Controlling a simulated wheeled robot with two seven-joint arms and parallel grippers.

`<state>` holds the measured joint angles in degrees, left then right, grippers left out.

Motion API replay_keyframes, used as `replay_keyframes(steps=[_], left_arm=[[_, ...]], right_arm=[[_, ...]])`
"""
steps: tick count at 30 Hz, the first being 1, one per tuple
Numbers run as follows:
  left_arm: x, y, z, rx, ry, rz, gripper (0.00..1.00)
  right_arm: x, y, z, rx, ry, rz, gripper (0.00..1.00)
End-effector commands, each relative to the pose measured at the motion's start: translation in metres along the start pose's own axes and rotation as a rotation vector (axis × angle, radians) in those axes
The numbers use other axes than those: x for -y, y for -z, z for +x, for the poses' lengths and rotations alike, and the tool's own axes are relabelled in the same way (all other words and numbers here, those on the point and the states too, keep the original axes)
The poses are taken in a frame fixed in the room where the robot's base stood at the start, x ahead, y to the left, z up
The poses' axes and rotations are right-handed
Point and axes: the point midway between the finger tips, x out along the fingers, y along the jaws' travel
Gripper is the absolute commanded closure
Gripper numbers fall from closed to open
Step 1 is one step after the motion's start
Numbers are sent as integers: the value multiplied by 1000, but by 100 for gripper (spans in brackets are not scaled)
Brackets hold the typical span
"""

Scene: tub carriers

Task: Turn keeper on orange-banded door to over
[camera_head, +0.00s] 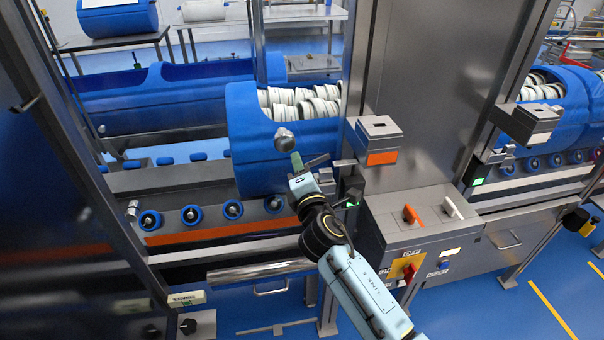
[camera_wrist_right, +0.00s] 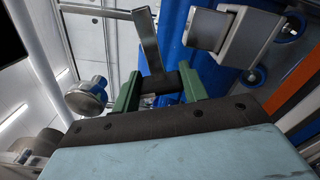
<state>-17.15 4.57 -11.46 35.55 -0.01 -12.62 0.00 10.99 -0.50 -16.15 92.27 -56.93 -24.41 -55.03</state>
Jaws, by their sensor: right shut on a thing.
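My right gripper (camera_head: 298,163) reaches up to the front of a blue tub in the head view. In the right wrist view its green fingers (camera_wrist_right: 160,88) are shut on a dark block, the grip of the keeper. The keeper's flat grey bar (camera_wrist_right: 147,40) slants up from that block; it also shows in the head view as a small grey bar (camera_head: 318,160) beside the fingers. An orange band (camera_head: 220,231) runs along the sill below, and an orange label (camera_head: 382,158) marks the box at right. My fingers partly hide the keeper's pivot. My left gripper is out of view.
A round metal knob (camera_head: 284,139) stands close to my right fingers. The blue tub (camera_head: 250,150) holding white rings is just behind. A control box (camera_head: 420,232) with switches stands right of my forearm. Blue rollers (camera_head: 190,214) line the sill at left.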

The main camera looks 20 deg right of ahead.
Motion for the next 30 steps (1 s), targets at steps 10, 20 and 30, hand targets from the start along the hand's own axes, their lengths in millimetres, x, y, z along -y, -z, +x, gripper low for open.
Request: replay_keyframes(steps=[10,20,30], left_arm=[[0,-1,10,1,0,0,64],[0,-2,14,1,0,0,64],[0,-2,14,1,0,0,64]], right_arm=[[2,1,0,-1,0,264,98],[2,1,0,-1,0,384,98],[1,1,0,-1,0,407,98]])
